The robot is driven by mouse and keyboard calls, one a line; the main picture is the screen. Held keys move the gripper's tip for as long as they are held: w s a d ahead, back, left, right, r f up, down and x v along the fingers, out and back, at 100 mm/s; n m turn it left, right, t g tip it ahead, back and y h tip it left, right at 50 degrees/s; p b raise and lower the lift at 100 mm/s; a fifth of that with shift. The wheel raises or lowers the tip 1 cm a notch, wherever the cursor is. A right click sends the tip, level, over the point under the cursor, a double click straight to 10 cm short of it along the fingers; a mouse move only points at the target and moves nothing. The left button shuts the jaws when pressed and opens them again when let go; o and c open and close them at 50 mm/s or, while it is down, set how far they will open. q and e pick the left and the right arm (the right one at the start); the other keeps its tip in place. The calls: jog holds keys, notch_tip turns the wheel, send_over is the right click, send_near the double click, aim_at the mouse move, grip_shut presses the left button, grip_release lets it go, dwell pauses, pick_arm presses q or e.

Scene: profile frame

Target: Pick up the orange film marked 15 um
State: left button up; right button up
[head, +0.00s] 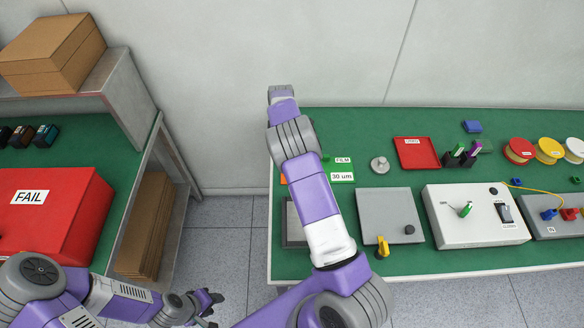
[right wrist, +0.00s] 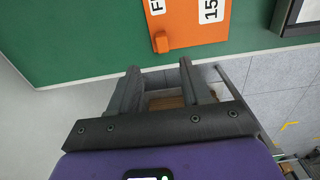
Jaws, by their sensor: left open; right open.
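The orange film (right wrist: 212,30) lies flat on the green table in the right wrist view, marked "15", with a small raised orange tab (right wrist: 161,42) at its near edge. In the head view only an orange sliver (head: 284,180) of it shows beside my right arm. My right gripper (right wrist: 160,68) is open and empty, its fingertips just short of the tab in the picture; height above the table is unclear. In the head view my right arm hides its jaws. My left gripper (head: 212,308) is open and empty, over the floor between the benches.
A green film (head: 342,166) marked 30 um lies right of my right arm. A grey plate (head: 385,205), a white control box (head: 465,232), a red tray (head: 415,140) and several spools stand further right. A red FAIL bin (head: 60,225) is at the left.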

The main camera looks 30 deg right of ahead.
jog(key=shift+s+f, duration=0.15)
jog(key=shift+f, duration=0.35)
notch_tip(320, 180, down, 5)
jog(key=shift+s+a+f, duration=0.1)
jog(key=shift+f, duration=0.05)
grip_shut()
